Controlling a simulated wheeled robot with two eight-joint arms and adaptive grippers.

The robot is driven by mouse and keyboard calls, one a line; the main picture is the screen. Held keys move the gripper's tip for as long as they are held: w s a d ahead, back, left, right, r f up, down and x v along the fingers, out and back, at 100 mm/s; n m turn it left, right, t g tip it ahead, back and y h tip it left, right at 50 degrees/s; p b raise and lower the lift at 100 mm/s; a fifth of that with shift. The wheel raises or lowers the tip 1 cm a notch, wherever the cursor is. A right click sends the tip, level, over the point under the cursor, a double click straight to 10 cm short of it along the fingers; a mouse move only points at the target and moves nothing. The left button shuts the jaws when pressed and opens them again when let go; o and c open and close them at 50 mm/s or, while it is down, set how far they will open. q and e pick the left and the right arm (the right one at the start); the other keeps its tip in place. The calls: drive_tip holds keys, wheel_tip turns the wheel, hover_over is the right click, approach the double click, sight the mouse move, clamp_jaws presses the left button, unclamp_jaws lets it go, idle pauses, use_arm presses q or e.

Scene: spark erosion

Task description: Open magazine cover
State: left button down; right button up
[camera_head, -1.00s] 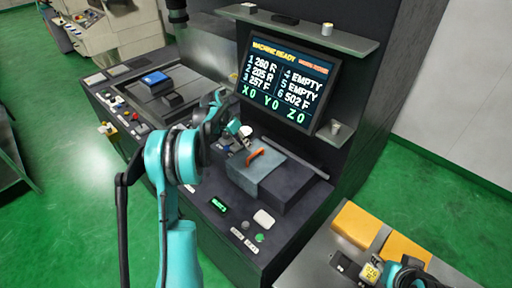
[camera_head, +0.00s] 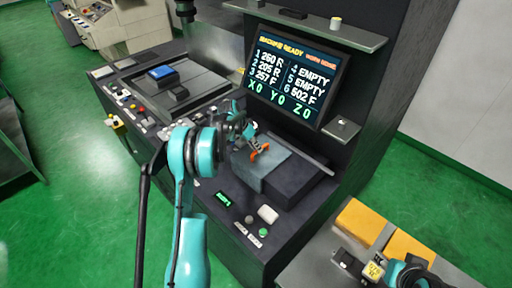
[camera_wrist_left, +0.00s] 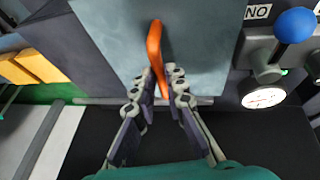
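The magazine cover (camera_head: 257,174) is a grey-blue lid with an orange handle on the machine's front ledge; it looks closed. In the head view my left gripper (camera_head: 255,147) is at the orange handle (camera_head: 260,152), partly hidden by my arm. In the left wrist view the gripper's fingers (camera_wrist_left: 161,78) stand on both sides of the handle's near end (camera_wrist_left: 154,45), close to it, with the cover (camera_wrist_left: 200,40) below. A narrow gap seems to show at the right finger. My right gripper (camera_head: 392,278) is only partly in view at the bottom right, its fingers unclear.
The machine's screen (camera_head: 293,77) stands behind the cover, under a shelf (camera_head: 310,27). Buttons (camera_head: 263,232) sit on the front panel. Yellow-orange blocks (camera_head: 358,222) lie on a side table at right. A blue-knobbed lever (camera_wrist_left: 296,25) and a round gauge (camera_wrist_left: 264,97) are beside the cover.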

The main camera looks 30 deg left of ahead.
use_arm(q)
drive_tip(key=shift+s+d, duration=0.15)
drive_tip(key=shift+d, duration=0.3)
drive_tip(key=s+d+b, duration=0.1)
drive_tip(key=s+d, duration=0.1)
drive_tip(key=d, duration=0.3)
drive_tip(key=s+d+b, duration=0.1)
drive_tip(key=s+d, duration=0.1)
drive_tip(key=d, duration=0.4)
drive_tip(key=s+d+b, duration=0.1)
drive_tip(key=d, duration=0.4)
drive_tip(key=shift+s+d+b, duration=0.2)
drive_tip(key=shift+s+b, duration=0.15)
drive_tip(key=shift+s, duration=0.05)
drive_tip(key=c, duration=1.6)
unclamp_jaws()
drive_tip(key=shift+o, duration=0.2)
drive_tip(key=v, duration=1.2)
